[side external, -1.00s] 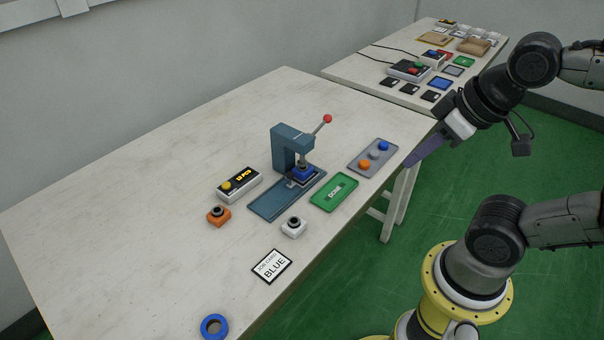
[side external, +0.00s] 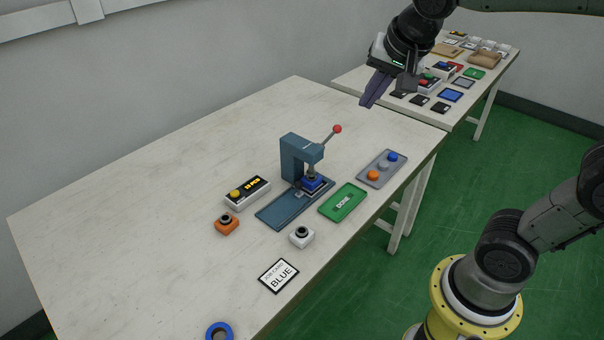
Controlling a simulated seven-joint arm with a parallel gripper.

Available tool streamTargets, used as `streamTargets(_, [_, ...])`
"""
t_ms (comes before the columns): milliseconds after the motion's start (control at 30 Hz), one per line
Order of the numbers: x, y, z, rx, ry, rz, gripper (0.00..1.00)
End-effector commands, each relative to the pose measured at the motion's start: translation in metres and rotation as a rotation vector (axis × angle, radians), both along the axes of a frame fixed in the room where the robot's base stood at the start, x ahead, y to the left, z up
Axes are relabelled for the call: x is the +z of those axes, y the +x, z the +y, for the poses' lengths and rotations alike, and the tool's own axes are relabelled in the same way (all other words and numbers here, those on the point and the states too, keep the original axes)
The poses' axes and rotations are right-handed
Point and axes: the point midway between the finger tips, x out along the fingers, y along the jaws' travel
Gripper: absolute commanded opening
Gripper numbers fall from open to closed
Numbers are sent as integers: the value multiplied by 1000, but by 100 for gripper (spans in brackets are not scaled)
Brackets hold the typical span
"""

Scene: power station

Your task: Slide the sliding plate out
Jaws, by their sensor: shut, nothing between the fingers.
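A blue-grey bench press (side external: 298,158) stands upright on the table, with a red-knobbed lever (side external: 337,129) angled up to the right. Its flat base (side external: 281,211) extends toward the front left. A bright blue block, seemingly on the sliding plate (side external: 313,185), sits under the ram at the press end of the base. A small light tab shows at its front left; fine detail is too small to tell. My gripper (side external: 368,104) is shut and empty, fingers pointing down, above the table behind and to the right of the lever, apart from the press.
A grey tray (side external: 382,180) with orange, grey and blue pieces and a green DONE tray (side external: 343,202) lie right of the press. A counter box (side external: 247,192), orange button (side external: 227,224), white button (side external: 301,237), BLUE job card (side external: 279,275) and blue ring (side external: 219,331) surround it. The table's left is clear.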

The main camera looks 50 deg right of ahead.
Motion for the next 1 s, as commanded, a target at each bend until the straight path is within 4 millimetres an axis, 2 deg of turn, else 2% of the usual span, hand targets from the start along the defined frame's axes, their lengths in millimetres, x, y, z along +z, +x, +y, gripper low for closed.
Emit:
streamTargets(33, [-4, 18, -2, -46, 8, 13, 0])
streamTargets(100, [-10, 40, -4, -113, 20, 22, 0])
streamTargets(233, [-27, 80, -7, -222, 34, 41, 0])
streamTargets(367, [-52, 117, -9, -310, 34, 65, 0])
streamTargets(600, [-120, 173, -10, -394, 0, 141, 0])
streamTargets(800, [-180, 192, -7, -379, -44, 232, 0])
streamTargets(900, [-202, 192, -5, -374, -56, 273, 0])
streamTargets(1000, [-216, 190, -4, -371, -63, 301, 0])
